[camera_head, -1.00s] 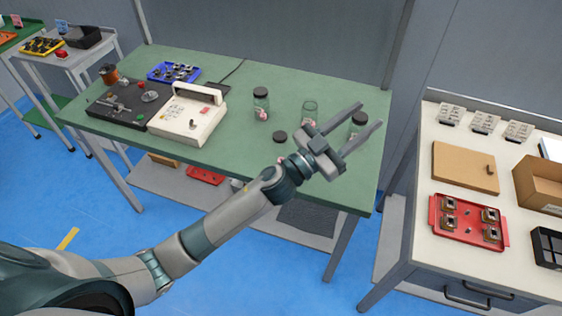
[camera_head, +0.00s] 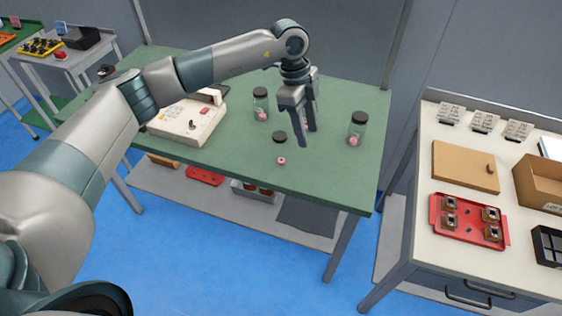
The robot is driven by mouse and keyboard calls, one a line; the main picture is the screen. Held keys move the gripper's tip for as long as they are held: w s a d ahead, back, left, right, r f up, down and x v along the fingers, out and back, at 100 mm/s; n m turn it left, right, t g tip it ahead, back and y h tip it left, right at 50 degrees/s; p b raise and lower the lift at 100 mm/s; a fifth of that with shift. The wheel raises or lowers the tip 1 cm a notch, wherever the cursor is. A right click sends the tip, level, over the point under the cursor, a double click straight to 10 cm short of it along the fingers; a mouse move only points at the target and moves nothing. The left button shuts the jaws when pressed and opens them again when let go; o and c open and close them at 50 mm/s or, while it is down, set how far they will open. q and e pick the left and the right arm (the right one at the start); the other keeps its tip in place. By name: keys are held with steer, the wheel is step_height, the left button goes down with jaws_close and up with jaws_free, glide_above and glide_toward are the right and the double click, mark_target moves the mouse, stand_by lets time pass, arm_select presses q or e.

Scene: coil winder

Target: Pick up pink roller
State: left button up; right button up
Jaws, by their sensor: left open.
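A small pink roller (camera_head: 281,160) lies on the green table (camera_head: 225,155) near its front edge, just in front of a black lid (camera_head: 279,137). My left gripper (camera_head: 308,138) is open and points down above the table, behind and to the right of the loose roller, apart from it. Its fingers partly hide a jar behind them. Other pink pieces show inside a lidded jar (camera_head: 261,105) left of the gripper and a lidded jar (camera_head: 358,129) right of it. My right gripper is not in view.
A white machine (camera_head: 187,120) stands on the table at left, partly behind my left arm. A white bench with a red tray (camera_head: 468,222), a brown board (camera_head: 465,167) and a cardboard box (camera_head: 540,182) stands at right. The table's front right is clear.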

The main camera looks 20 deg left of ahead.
arm_select(q)
steer(key=w+a+r+n+y, duration=0.2)
steer(key=a, duration=0.5)
steer(key=shift+r+y, duration=0.2)
steer(key=shift+y, duration=0.1)
steer(key=shift+d+f, duration=0.1)
steer(key=shift+f, duration=0.05)
steer(key=p, duration=0.5)
glide_above(283, 160)
step_height(283, 160, down, 11)
steer(key=shift+r, duration=0.1)
steer(key=shift+f, duration=0.6)
